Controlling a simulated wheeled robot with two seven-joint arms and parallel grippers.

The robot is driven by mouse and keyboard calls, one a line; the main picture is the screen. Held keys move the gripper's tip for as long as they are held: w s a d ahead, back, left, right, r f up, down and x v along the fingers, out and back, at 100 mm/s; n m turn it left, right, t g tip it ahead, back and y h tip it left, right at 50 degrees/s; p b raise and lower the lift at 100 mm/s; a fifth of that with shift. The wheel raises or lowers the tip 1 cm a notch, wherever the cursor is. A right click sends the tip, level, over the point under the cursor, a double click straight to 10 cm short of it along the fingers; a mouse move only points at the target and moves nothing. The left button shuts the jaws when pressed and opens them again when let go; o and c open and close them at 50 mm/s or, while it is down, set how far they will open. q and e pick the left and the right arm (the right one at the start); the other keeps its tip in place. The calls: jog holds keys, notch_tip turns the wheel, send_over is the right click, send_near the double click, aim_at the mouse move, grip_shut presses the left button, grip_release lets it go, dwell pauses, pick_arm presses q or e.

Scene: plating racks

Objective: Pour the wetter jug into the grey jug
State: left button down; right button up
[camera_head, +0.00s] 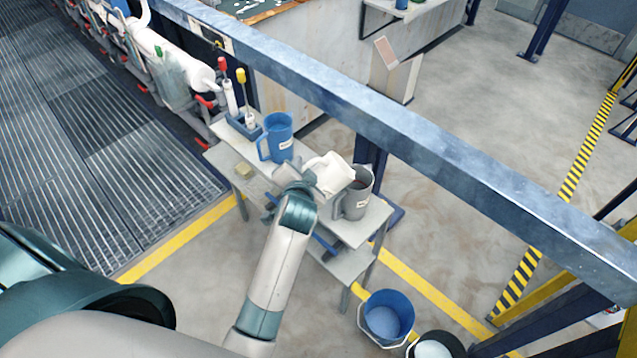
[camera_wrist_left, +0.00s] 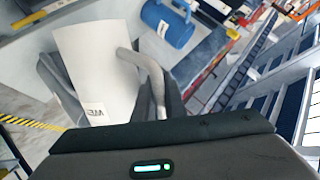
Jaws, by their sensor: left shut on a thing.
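The white jug (camera_head: 333,170) is held by my left gripper (camera_head: 304,187) and is tilted, its mouth end toward the grey jug. My right gripper is out of view.
A blue jug (camera_head: 279,140) stands on the bench (camera_head: 345,232) to the left, near a holder with red- and yellow-topped tools (camera_head: 241,92). A blue beam (camera_head: 420,140) runs behind the bench. Blue (camera_head: 386,318) and black (camera_head: 436,346) buckets stand on the floor.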

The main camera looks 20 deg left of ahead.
pick_arm(q)
jog(key=shift+s+a+f+n+t+h+b, duration=0.15)
jog(key=shift+f+n+t+b, duration=0.2)
jog(key=shift+b, duration=0.3)
jog(key=shift+s+a+f+n+t+h+b, duration=0.15)
jog(key=shift+f+n+t+b, duration=0.1)
jog(key=shift+n+t+b, duration=0.25)
jog(key=shift+d, duration=0.1)
jog(key=shift+r+n+t+b, duration=0.3)
jog(key=shift+n+t+b, duration=0.15)
jog(key=shift+b, duration=0.25)
jog(key=shift+w+r+n+t+h+b, duration=0.15)
jog(key=shift+r+n+t+h+b, duration=0.25)
jog(key=shift+r+n+b, duration=0.15)
jog(key=shift+d, duration=0.1)
jog(key=shift+r, duration=0.15)
jog(key=shift+r+n+t+p, duration=0.35)
jog(key=shift+r+p, duration=0.2)
jog(key=shift+r, duration=0.3)
